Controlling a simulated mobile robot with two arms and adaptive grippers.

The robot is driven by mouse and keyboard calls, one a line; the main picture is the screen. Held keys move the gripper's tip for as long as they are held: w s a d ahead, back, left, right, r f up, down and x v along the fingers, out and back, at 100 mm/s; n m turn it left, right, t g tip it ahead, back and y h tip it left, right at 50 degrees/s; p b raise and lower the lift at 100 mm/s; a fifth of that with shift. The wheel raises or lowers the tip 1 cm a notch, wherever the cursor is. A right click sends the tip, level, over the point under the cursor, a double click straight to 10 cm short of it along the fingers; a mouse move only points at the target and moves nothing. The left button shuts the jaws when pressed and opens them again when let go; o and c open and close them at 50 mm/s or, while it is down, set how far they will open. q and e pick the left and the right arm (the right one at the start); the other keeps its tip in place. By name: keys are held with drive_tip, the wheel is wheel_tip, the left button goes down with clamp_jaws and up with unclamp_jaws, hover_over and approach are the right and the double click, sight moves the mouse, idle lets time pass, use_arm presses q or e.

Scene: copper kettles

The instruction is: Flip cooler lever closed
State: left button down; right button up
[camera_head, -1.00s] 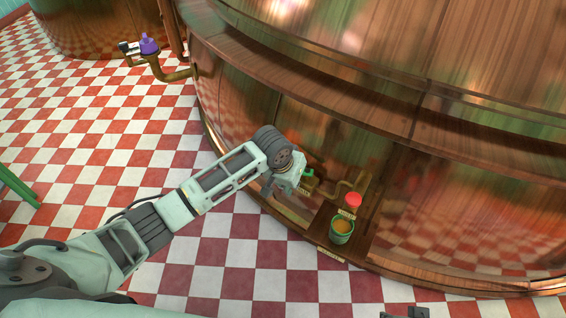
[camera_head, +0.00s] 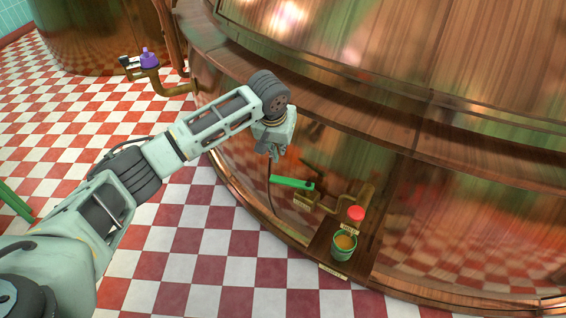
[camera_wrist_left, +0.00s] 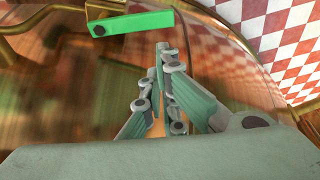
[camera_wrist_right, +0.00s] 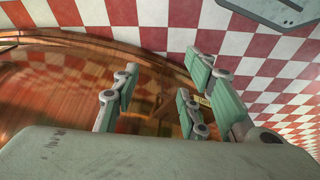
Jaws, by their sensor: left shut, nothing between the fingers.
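The green cooler lever (camera_head: 292,183) sits on a brass pipe low on the copper kettle. It extends left from its pivot, along the pipe's line. My left gripper (camera_head: 276,154) is just above and left of the lever, apart from it. In the left wrist view the lever (camera_wrist_left: 132,22) lies beyond the shut, empty fingers (camera_wrist_left: 162,50). My right gripper (camera_wrist_right: 163,66) shows only in the right wrist view, with its fingers spread apart and nothing visible between them.
A red knob (camera_head: 355,213) and a green cup (camera_head: 343,246) with amber contents stand right of the lever. A purple valve (camera_head: 149,59) is at the upper left. Checkered floor (camera_head: 215,250) lies open in front.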

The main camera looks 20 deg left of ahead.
sight(292, 183)
use_arm(q)
drive_tip(key=shift+b+x, duration=1.75)
drive_tip(key=shift+x, duration=3.15)
use_arm(e)
drive_tip(key=w+a+r+t+y, duration=0.1)
drive_tip(key=w+r+t, duration=0.3)
drive_tip(key=w, duration=0.4)
drive_tip(key=w+a+r+t+y, duration=0.1)
drive_tip(key=w+a+r+t, duration=0.3)
drive_tip(key=w+r+t, duration=0.1)
drive_tip(key=shift+w+a+r+n+t+y, duration=0.3)
drive_tip(key=shift+w+r, duration=0.45)
drive_tip(key=shift+w, duration=0.6)
